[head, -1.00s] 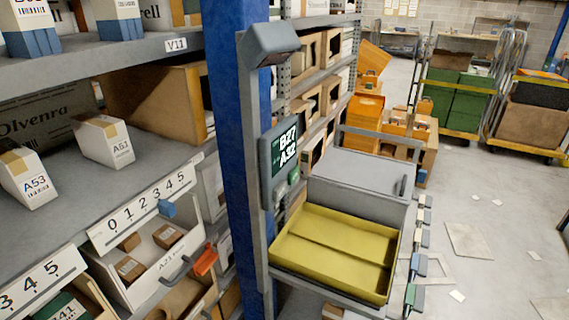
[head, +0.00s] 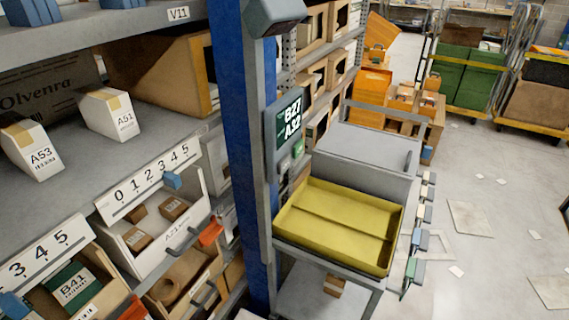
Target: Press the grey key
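A dark display panel (head: 290,118) reading "B27 A32" is fixed to the grey post of the cart in the middle of the head view. Just below it is a small green key (head: 298,149). A small grey piece, which looks like the grey key (head: 285,166), sits to the lower left of the green one. It is small, so its exact shape and whether it is pressed in cannot be told. Neither of my grippers is in view.
The cart holds an empty yellow tray (head: 335,225) below the panel, with coloured tabs along its right side. A blue rack upright (head: 240,150) stands left of the post. Shelves with cartons and bins fill the left. Open floor (head: 480,220) with scattered papers lies right.

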